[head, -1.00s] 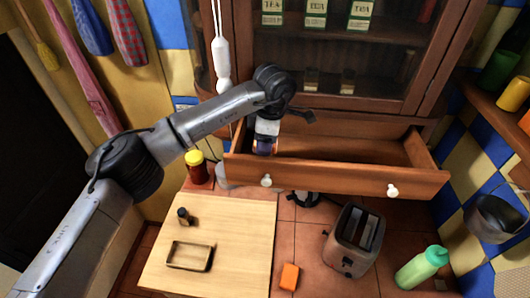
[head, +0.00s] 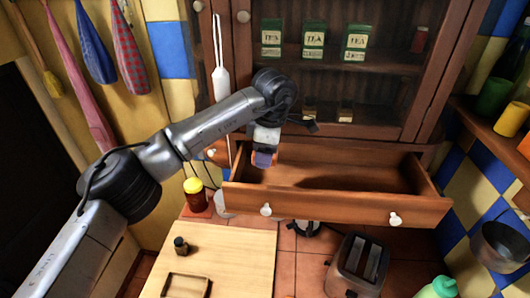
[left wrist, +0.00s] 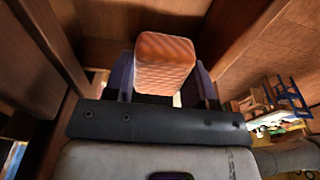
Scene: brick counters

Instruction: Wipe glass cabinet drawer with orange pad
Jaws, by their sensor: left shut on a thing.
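The glass cabinet (head: 385,85) stands against the back wall, and its wooden drawer (head: 335,208) is pulled open below the glass doors, two white knobs on its front. My left gripper (head: 264,158) is at the left end of the open drawer, pointing down into it. In the left wrist view the gripper (left wrist: 165,85) is shut on the orange pad (left wrist: 166,62), a ribbed block between its purple fingers, with wooden panels close around. In the head view the pad is mostly hidden by the gripper; whether it touches the drawer cannot be told. My right gripper is not in view.
The drawer's middle and right are empty. Below stand a toaster (head: 357,265), a red jar with a yellow lid (head: 195,195) and a cutting board (head: 235,255) with a small dark bottle (head: 181,245). Tea boxes (head: 313,42) are behind the glass. A white utensil (head: 221,83) hangs at left.

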